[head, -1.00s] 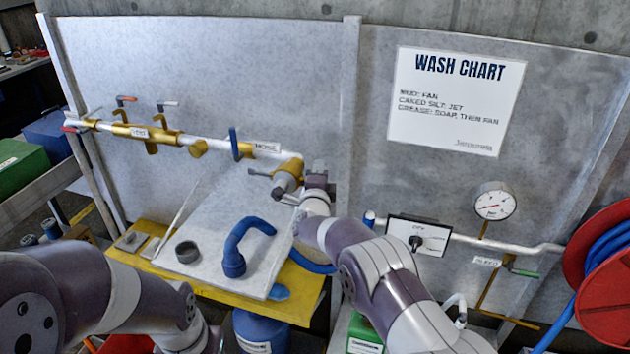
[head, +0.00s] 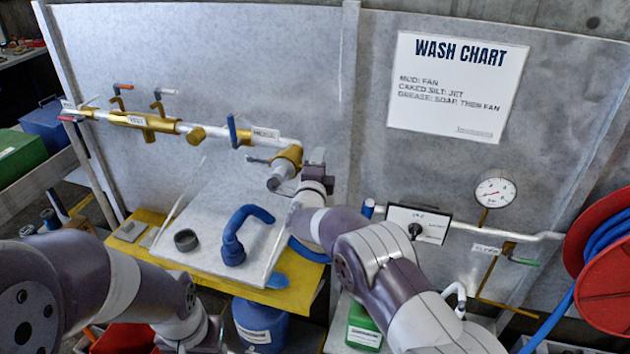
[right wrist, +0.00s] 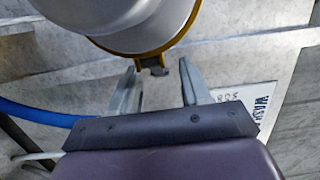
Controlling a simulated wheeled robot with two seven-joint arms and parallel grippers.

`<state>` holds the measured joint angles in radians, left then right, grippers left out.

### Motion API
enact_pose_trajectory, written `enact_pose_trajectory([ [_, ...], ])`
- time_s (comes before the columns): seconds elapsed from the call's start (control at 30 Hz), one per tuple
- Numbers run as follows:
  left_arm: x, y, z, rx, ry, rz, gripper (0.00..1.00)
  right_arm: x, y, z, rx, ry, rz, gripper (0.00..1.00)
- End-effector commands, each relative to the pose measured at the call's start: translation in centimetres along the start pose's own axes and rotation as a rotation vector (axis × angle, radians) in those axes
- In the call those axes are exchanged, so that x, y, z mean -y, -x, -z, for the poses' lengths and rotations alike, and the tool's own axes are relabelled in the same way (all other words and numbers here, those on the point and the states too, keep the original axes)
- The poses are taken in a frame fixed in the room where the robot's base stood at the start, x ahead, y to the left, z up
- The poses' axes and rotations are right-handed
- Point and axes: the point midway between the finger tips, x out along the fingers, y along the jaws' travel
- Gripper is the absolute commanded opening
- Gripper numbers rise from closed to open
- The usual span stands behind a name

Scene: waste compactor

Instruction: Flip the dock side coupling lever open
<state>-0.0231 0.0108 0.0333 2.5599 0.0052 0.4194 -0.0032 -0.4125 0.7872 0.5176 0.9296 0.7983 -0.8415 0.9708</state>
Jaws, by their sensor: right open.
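The coupling (head: 283,178) is a grey cup with a brass collar (head: 290,155) at the right end of the wall pipe, beside the HOSE label. A thin grey lever (head: 257,160) sticks out on its left side. My right gripper (head: 284,190) is at the coupling's lower right, its fingers partly hidden in the head view. In the right wrist view my right gripper (right wrist: 160,82) is open, with a small grey tab (right wrist: 155,68) under the brass rim (right wrist: 140,50) between its fingertips. I cannot tell whether this tab is a lever end. My left gripper is out of frame.
A white tilted board with a blue hooked hose piece (head: 236,240) and a dark ring (head: 186,240) lies on a yellow bench (head: 290,292) below.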

Motion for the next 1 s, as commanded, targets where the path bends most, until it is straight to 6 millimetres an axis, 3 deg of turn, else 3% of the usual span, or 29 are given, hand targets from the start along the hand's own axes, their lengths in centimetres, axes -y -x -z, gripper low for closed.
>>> enact_pose_trajectory([
  [0.3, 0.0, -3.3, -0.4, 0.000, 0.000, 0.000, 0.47, -0.4, 7.9, 0.0, 0.003, 0.000, 0.001, 0.47],
  [0.5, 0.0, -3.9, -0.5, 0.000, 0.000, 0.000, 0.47, -0.2, 10.6, 0.0, 0.001, -0.001, 0.001, 0.47],
  [0.77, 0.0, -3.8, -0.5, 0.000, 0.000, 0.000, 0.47, -0.1, 10.9, 0.1, 0.000, -0.001, 0.000, 0.47],
  [0.8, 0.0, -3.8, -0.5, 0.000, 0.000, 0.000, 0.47, -0.1, 10.9, 0.1, 0.000, -0.001, 0.000, 0.40],
  [0.87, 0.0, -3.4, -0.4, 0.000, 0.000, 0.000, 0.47, 0.3, 10.6, 0.6, -0.010, 0.000, -0.001, 0.37],
  [0.93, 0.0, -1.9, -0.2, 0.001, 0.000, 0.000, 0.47, 1.0, 9.4, 2.8, -0.052, 0.009, -0.012, 0.37],
  [1.0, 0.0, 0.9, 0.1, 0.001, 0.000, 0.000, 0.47, 1.8, 7.4, 6.9, -0.103, 0.067, -0.034, 0.37],
])
